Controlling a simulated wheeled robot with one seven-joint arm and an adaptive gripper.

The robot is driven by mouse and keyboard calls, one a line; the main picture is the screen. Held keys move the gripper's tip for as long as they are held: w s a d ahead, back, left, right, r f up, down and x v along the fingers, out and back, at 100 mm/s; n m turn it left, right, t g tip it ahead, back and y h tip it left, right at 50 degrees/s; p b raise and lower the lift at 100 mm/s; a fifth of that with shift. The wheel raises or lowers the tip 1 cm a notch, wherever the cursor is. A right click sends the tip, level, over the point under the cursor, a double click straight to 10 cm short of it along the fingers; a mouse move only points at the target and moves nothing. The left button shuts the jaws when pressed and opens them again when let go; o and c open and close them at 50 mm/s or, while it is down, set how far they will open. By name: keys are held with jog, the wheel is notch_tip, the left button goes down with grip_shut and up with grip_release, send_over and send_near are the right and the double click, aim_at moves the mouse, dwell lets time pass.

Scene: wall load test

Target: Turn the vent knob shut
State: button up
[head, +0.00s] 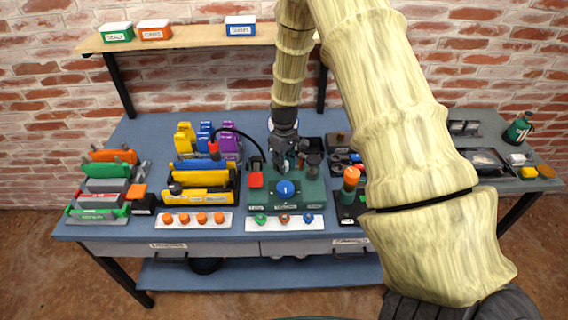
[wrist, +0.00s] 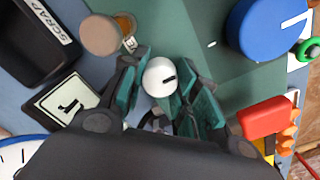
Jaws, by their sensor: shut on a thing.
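A small round white knob (wrist: 158,72) with a short black mark sits on the green panel box (wrist: 215,62) in the wrist view. I take it for the vent knob, though no label on it is readable. My gripper (wrist: 161,92) is shut on it, with a teal-padded finger on each side. The black mark points to the right in that view. In the head view my gripper (head: 285,168) is at the back of the green box (head: 313,196), and the white knob is hidden there.
A large blue knob (head: 285,189) is close in front of my gripper, and a red block (head: 256,180) is to its left. A brown round cap (wrist: 101,35) and a black SCRAP bin (wrist: 35,40) are near in the wrist view. An orange-topped post (head: 351,178) stands right.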

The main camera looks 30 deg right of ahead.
jog(key=shift+w+r, duration=0.1)
jog(key=o, duration=1)
jog(key=shift+o, duration=0.2)
notch_tip(320, 180, up, 12)
dwell(0.3)
